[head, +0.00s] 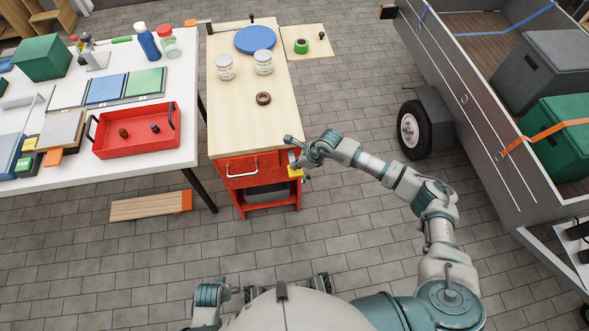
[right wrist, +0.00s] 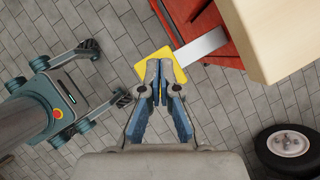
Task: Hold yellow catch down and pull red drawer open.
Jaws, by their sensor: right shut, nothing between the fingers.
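The red drawer (head: 235,182) is in the front of a red cabinet under a wooden top. It looks closed, with a pale bar handle (head: 241,172) across its front. The yellow catch (head: 295,172) sits at the cabinet's right front corner. In the right wrist view the yellow catch (right wrist: 148,68) is a flat plate at the end of a silver strip (right wrist: 201,47). My right gripper (head: 296,165) is shut and empty, with its fingertips over the catch. In the right wrist view its fingertips (right wrist: 159,66) overlap the plate; I cannot tell whether they press it.
Jars, a tape roll (head: 263,98) and a blue disc (head: 255,39) rest on the wooden top (head: 230,125). A white table (head: 70,170) with a red tray (head: 137,150) stands left. A trailer (head: 480,110) stands right. The floor before the cabinet is clear.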

